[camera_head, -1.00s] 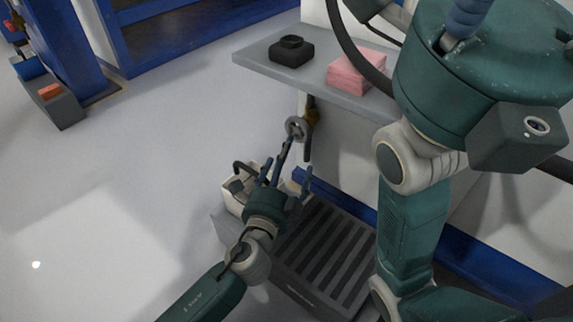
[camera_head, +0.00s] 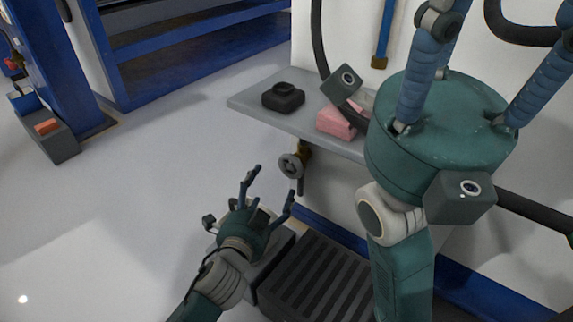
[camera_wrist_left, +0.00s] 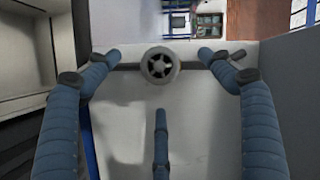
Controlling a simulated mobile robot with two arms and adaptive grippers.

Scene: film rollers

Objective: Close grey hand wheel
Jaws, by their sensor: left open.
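The grey hand wheel (camera_head: 291,166) sits on a valve below the grey shelf, on the front of the white cabinet. In the left wrist view the wheel (camera_wrist_left: 160,67) is a small round spoked disc on a dark horizontal bar. My left gripper (camera_head: 268,184) is open and empty, just below and left of the wheel, its fingers pointing up towards it. In the left wrist view the wheel shows between its two upper fingertips, apart from them. My right gripper (camera_head: 462,45) is raised at the right; its fingertips are cut off by the frame edge.
The grey shelf (camera_head: 247,101) above the wheel holds a black object (camera_head: 283,97) and a pink block (camera_head: 337,121). A dark slatted platform (camera_head: 325,284) lies below. A blue-framed rack (camera_head: 190,45) stands at the back left.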

